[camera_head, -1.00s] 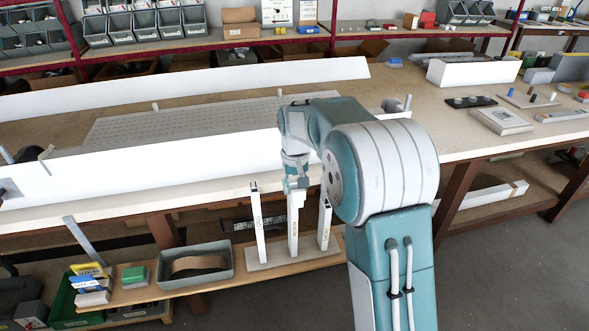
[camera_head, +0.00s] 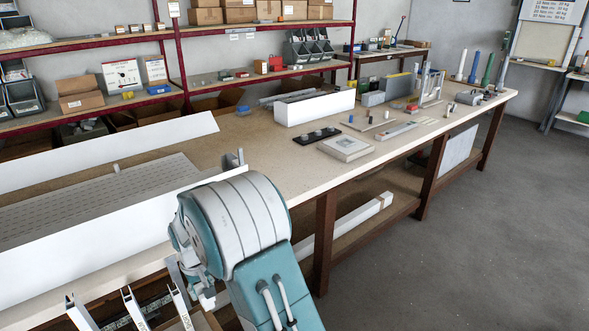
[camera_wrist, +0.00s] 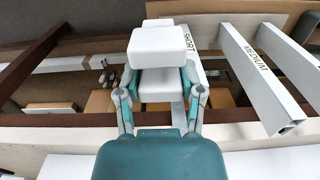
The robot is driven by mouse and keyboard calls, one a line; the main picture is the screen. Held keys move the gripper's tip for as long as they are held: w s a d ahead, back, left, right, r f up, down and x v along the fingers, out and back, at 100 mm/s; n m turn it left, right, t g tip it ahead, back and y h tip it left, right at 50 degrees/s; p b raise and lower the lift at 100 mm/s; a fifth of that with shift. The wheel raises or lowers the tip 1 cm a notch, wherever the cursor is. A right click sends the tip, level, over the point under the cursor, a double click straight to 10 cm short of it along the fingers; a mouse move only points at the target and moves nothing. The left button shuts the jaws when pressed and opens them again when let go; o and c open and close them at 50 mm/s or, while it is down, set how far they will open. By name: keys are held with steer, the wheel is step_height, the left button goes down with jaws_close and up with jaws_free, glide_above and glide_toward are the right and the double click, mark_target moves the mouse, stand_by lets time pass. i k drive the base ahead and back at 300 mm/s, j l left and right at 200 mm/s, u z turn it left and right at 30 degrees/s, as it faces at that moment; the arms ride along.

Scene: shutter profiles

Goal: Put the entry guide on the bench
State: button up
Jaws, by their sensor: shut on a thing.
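My gripper (camera_wrist: 160,92) is shut on a white stepped block, which I take for the entry guide (camera_wrist: 165,42). It has a wide part beyond the fingers and a narrower part between them. The bench (camera_head: 265,160) is a long wooden-topped table. In the wrist view its pale front edge (camera_wrist: 30,133) runs across the lower part. In the head view my gripper (camera_head: 205,298) is low at the lower left, in front of the bench edge, mostly hidden by my arm; the guide is not clear there.
Upright white profiles (camera_head: 134,310) stand below the bench edge, close to my gripper; SHORT (camera_wrist: 193,68) and MEDIUM (camera_wrist: 260,75) are readable. A long white profile (camera_head: 100,236) lies along the bench front. A white box (camera_head: 314,108) and a grey square plate (camera_head: 346,147) lie farther right. Bench surface between is clear.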

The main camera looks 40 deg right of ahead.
mark_target(285, 178)
steer(key=i+l, duration=0.1)
steer(key=l, duration=0.8)
steer(key=i+l, duration=0.1)
steer(key=l, duration=0.8)
